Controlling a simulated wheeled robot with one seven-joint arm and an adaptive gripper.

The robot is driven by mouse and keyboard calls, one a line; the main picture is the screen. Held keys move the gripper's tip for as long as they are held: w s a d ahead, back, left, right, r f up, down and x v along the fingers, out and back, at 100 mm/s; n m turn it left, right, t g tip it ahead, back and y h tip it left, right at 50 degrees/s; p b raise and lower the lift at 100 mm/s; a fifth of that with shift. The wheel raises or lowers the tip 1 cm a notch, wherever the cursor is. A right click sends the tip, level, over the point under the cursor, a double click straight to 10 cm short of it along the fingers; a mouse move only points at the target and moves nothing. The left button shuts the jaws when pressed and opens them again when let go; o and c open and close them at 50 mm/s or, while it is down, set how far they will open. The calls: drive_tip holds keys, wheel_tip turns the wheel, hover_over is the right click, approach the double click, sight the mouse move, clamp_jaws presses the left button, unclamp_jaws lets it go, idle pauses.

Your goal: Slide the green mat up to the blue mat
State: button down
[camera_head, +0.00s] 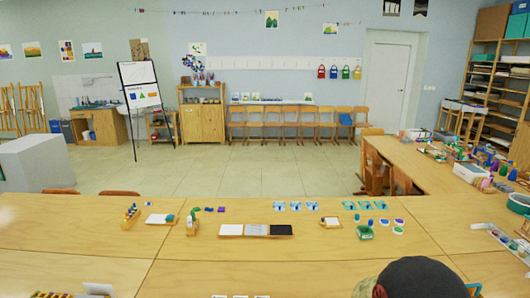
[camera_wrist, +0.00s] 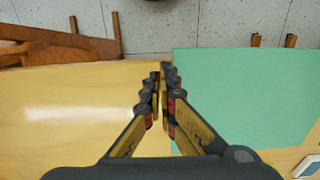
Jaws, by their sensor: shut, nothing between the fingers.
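The green mat (camera_wrist: 245,90) lies flat on the wooden table in the wrist view, filling most of the right half. Its left edge runs beside my gripper. My gripper (camera_wrist: 161,68) is shut and empty, with its fingertips at the mat's far left corner. I cannot tell whether they touch the mat or the table. My fingers hide part of the mat's left edge. I cannot make out the green mat in the head view. The blue mat is not visible in either view.
Bare tabletop (camera_wrist: 60,105) lies left of my gripper. A wooden chair (camera_wrist: 60,42) stands beyond the table edge. A white and blue item (camera_wrist: 307,166) lies at the mat's near right. In the head view, trays (camera_head: 256,230) and small art items sit on the table.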

drive_tip(key=shift+f+b, duration=0.65)
drive_tip(key=shift+f, duration=0.35)
idle(0.6)
